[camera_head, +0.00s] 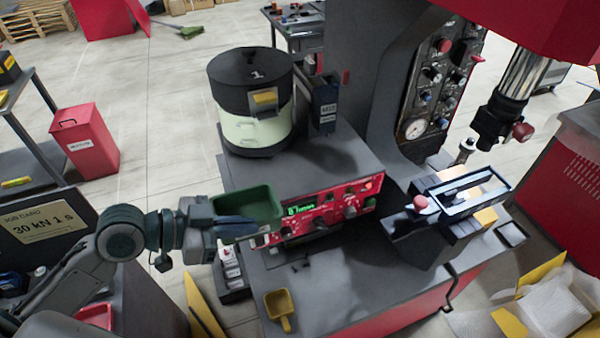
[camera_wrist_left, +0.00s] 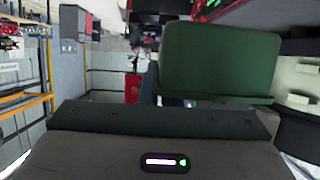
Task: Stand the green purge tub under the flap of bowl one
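The green purge tub (camera_head: 262,203) is at the left end of the red control panel, in front of and below bowl one (camera_head: 228,85). My left gripper (camera_head: 236,228) reaches in from the left and appears shut on the tub's near side. The tub is roughly level and seems held up; the gap beneath it is hard to judge. Bowl one has a black top marked 1, a pale green band and a yellow flap (camera_head: 265,98) on its front right. In the left wrist view the tub (camera_wrist_left: 218,60) fills the upper right. My right gripper is not in view.
The red control panel (camera_head: 325,208) stands just right of the tub. A dark box (camera_head: 325,104) is beside the bowl. A yellow scoop (camera_head: 281,306) lies on the grey bench top (camera_head: 345,285). The press (camera_head: 425,80) stands behind at right.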

